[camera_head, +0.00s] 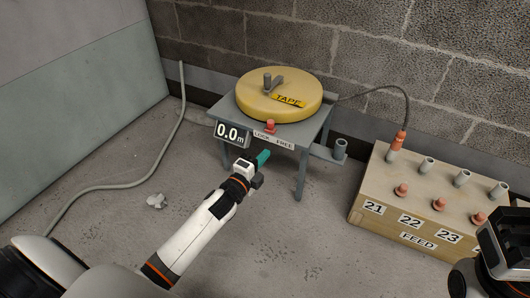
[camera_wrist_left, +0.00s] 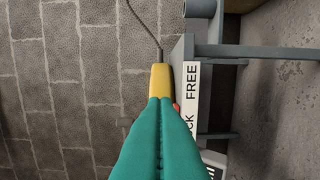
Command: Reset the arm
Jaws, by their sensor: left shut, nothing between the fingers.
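My left gripper (camera_head: 263,158) reaches in from the left. Its teal fingers are in front of the table that carries the yellow tape reel (camera_head: 265,103), apart from it. In the left wrist view the two teal fingers (camera_wrist_left: 160,102) are pressed together with nothing between them. They overlap the yellow reel (camera_wrist_left: 160,80) edge and partly cover the lock/free label (camera_wrist_left: 191,92). A dark part of my right arm shows at the lower right of the head view, but no right fingers are visible.
The grey reel table (camera_head: 227,108) has a 0.0 m display (camera_head: 229,133) and a red knob (camera_head: 269,126). A feed box (camera_head: 375,185) with several pipe stubs and red knobs stands right. A hose (camera_head: 160,150) and a crumpled scrap (camera_head: 156,201) are on the left floor.

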